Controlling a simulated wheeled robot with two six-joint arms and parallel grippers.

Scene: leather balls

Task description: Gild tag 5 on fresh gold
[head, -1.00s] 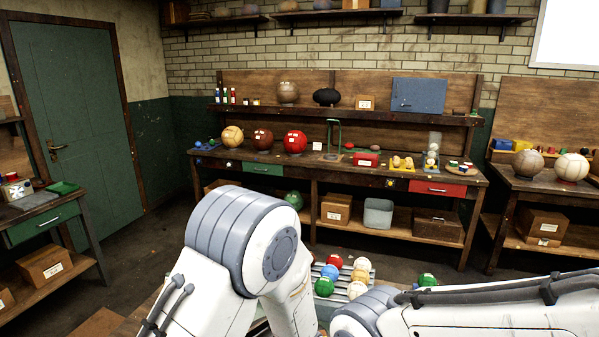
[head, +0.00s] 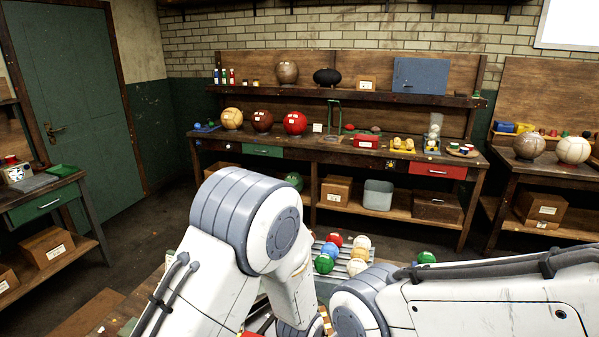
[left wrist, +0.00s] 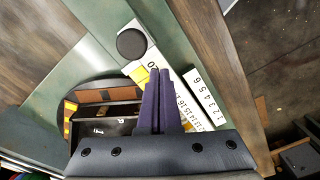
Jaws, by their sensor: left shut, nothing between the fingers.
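My left gripper (left wrist: 160,74) is shut and empty in the left wrist view, its two dark blue fingers side by side. Its tips point over a white numbered strip (left wrist: 182,108), part of which they cover. A yellow patch (left wrist: 139,76) lies on the white surface just left of the tips. A second white strip (left wrist: 205,98) carries the numbers 1 to 6, right of the fingers. I cannot tell which mark is tag 5, or whether the yellow patch is gold. In the head view my arms hide the work area and the left fingertips. My right gripper is out of sight.
A black round disc (left wrist: 131,44) sits above the yellow patch. A dark box (left wrist: 105,126) lies left of the fingers. In the head view a rack (head: 357,267) holds several coloured balls beyond my arms. A long workbench (head: 330,151) stands along the back wall.

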